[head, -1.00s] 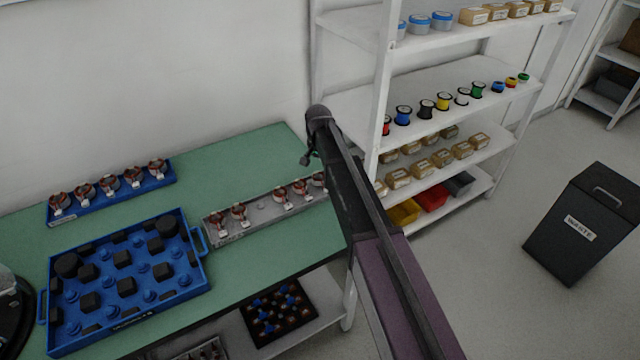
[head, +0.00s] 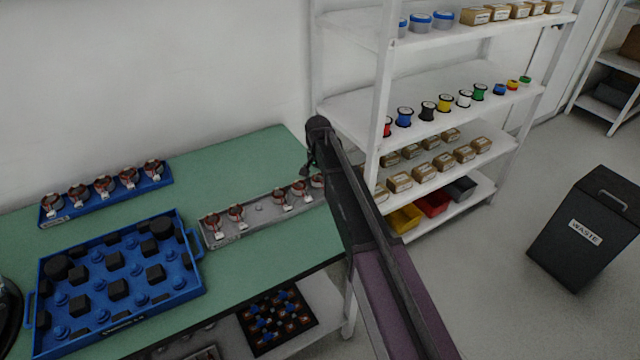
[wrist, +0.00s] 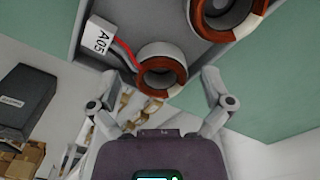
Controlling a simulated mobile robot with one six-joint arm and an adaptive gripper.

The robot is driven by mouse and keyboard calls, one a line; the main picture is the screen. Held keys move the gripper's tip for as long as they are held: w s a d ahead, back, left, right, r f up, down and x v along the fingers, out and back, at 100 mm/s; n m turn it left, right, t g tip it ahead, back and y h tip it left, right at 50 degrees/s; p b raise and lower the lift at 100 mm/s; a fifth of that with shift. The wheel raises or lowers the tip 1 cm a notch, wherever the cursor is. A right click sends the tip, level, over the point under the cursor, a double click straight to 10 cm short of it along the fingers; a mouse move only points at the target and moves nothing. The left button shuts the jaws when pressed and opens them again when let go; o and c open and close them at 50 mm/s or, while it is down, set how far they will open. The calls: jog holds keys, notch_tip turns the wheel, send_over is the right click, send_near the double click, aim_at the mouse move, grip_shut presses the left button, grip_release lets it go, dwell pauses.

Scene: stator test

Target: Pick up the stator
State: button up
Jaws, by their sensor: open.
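In the wrist view, a stator (wrist: 161,74), a grey-white ring with a red-brown winding and red and black leads, sits at the edge of a grey tray (wrist: 68,40). A white tag marked A05 (wrist: 98,38) is beside it. My gripper (wrist: 155,88) is open and empty, its fingers appearing either side of this stator. I cannot tell how deep they reach. In the head view, the grey tray (head: 262,228) holds several stators (head: 280,198) in a row on the green bench. My gripper (head: 308,167) is at its right end, where my arm partly hides the tray.
A second stator (wrist: 225,12) is close by in the wrist view. A blue rack (head: 80,213) of stators and a blue tray (head: 187,293) of black parts are on the bench (head: 235,160). White shelving (head: 350,105) stands close behind my arm; a waste bin (head: 590,230) is right.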

jog(key=c, duration=1.2)
jog(key=shift+r, duration=0.15)
notch_tip(320, 180, up, 3)
jog(key=p, duration=0.3)
jog(key=s, duration=0.5)
jog(key=s+r+p, duration=0.1)
jog(key=s, duration=0.4)
jog(key=s+a+p, duration=0.1)
jog(key=s, duration=0.5)
jog(key=shift+r, duration=0.35)
jog(key=shift+r, duration=0.15)
